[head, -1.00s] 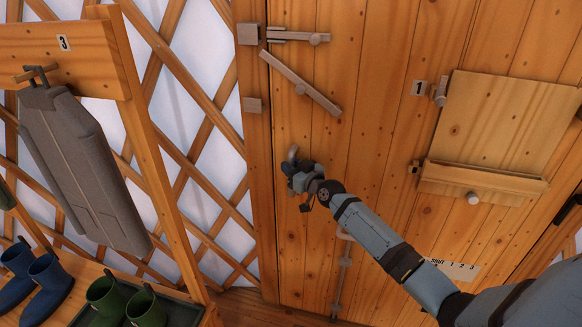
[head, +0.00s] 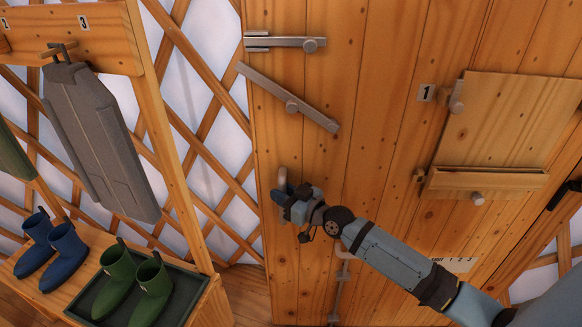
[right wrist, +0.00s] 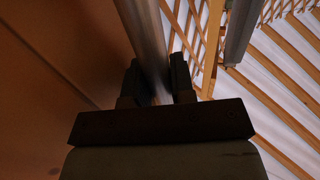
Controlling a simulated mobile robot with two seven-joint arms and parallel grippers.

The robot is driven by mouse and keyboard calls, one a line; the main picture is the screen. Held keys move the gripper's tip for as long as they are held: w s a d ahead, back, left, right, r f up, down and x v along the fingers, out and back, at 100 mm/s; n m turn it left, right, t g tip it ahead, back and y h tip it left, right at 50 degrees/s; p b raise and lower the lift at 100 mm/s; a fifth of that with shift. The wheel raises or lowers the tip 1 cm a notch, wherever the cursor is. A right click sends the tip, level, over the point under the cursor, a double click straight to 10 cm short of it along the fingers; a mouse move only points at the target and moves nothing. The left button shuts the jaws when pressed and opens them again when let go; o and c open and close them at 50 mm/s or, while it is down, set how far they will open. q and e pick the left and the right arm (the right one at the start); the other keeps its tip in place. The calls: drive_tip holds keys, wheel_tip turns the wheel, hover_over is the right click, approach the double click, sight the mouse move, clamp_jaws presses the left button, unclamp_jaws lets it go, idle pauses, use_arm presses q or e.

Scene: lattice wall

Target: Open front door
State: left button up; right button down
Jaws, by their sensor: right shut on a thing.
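The front door (head: 390,130) is a plank door filling the middle and right of the head view. Its left edge stands out over the jamb, hiding it, so the door appears ajar toward me. My right gripper (head: 285,191) is at the door's left edge, on the grey door handle (head: 282,176). In the right wrist view the handle (right wrist: 146,30) is a round bar passing between the two fingers, and the gripper (right wrist: 158,82) is shut on it. The top bolt (head: 285,42) and a slanted bar (head: 290,105) are on the door. My left gripper is not in view.
A hatch panel (head: 505,120) with knobs is on the door at right. On the left are a rack with a hanging grey coat (head: 105,140), blue boots (head: 60,255) and green boots (head: 148,290) on a tray. A lattice wall (head: 195,120) stands behind.

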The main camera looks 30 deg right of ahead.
drive_tip(key=s+a+n+g+y, duration=0.1)
drive_tip(key=s+a+y, duration=0.1)
drive_tip(key=s, duration=0.8)
drive_tip(key=s+a+n+g+y, duration=0.2)
drive_tip(key=s+a, duration=0.3)
drive_tip(key=s, duration=0.6)
drive_tip(key=s+a+n+g+y, duration=0.1)
drive_tip(key=s+a+n+y, duration=0.1)
drive_tip(key=s, duration=0.8)
drive_tip(key=shift+s+a, duration=0.2)
drive_tip(key=shift+a, duration=0.65)
drive_tip(key=c, duration=1.3)
unclamp_jaws()
drive_tip(key=shift+o, duration=0.2)
